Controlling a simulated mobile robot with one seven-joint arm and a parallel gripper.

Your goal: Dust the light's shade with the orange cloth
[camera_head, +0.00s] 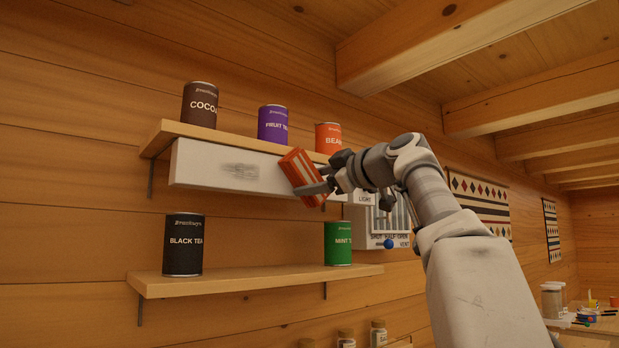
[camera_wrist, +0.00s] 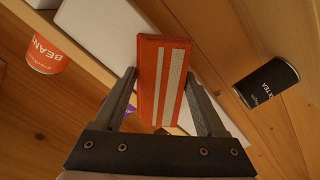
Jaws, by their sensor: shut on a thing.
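The light's shade (camera_head: 215,168) is a long white box under the upper shelf, with a grey dusty smudge left of its middle. My gripper (camera_head: 318,178) is shut on the orange cloth (camera_head: 296,170), a folded block with pale stripes. It holds the cloth tilted in front of the right part of the shade, to the right of the smudge. In the wrist view the cloth (camera_wrist: 150,80) sits between both fingers, and part of the white shade (camera_wrist: 100,30) shows behind. I cannot tell whether the cloth touches the shade.
The upper shelf (camera_head: 158,137) bears cocoa (camera_head: 200,104), fruit tea (camera_head: 272,124) and orange (camera_head: 328,138) tins. The lower shelf (camera_head: 230,282) bears black tea (camera_head: 183,245) and mint (camera_head: 338,243) tins. A vent panel (camera_head: 375,240) with a blue knob (camera_head: 390,243) is behind my arm.

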